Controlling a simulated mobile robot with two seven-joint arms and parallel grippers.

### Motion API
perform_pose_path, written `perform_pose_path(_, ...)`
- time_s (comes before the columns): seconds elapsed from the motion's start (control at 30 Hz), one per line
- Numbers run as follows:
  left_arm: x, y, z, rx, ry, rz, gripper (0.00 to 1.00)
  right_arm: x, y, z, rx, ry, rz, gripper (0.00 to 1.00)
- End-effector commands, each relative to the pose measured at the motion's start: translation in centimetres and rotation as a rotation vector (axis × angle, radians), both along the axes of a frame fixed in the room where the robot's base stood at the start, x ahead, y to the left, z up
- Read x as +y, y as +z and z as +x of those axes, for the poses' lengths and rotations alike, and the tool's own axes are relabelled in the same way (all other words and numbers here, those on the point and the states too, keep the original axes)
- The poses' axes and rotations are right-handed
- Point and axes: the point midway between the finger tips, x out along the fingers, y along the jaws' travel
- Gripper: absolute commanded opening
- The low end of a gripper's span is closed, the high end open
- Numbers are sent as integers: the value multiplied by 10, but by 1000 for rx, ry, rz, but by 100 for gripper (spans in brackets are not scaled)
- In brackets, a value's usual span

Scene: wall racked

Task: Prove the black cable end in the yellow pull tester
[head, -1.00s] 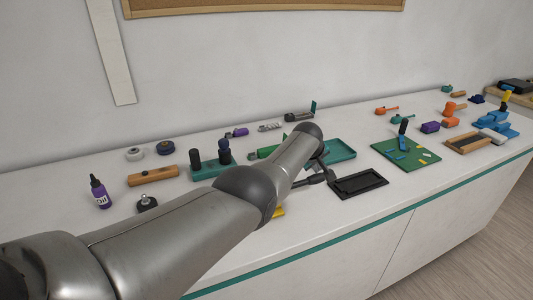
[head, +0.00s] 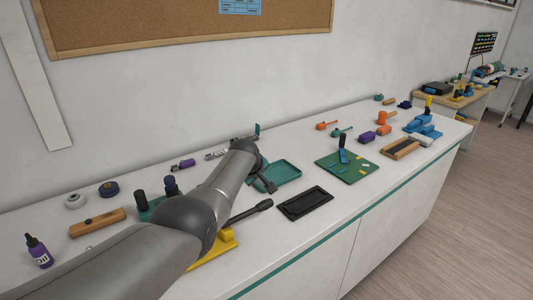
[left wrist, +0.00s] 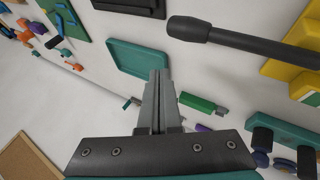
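The black cable end (head: 250,213) is a thick dark rod with a wider tip. It points away from the yellow pull tester (head: 222,245), which my left arm partly hides. The rod (left wrist: 250,42) and the yellow tester (left wrist: 293,72) also show at the upper right of the left wrist view. My left gripper (head: 264,185) is just beyond the cable's tip in the head view, over the bench near the teal tray. In the left wrist view its fingers (left wrist: 158,75) are together with nothing seen between them, apart from the cable. My right gripper is not in view.
A black tray (head: 305,203) lies right of the cable near the bench's front edge. A teal tray (head: 286,174) is behind. A purple bottle (head: 39,251) and wooden block (head: 97,222) are left. Bare bench surrounds the black tray.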

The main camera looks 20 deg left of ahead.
Motion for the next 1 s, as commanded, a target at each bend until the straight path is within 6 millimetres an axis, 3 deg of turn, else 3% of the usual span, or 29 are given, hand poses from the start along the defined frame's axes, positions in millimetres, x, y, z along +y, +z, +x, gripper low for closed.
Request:
perform_pose_path(0.17,-8,22,-6,0,-2,0,0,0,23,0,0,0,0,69)
perform_pose_path(0.37,-14,41,-12,0,-2,-1,0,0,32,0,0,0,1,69)
perform_pose_path(0.7,-25,75,-22,-1,-2,-1,0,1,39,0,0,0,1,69)
perform_pose_path(1.0,-28,85,-26,1,-1,-1,0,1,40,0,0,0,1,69)
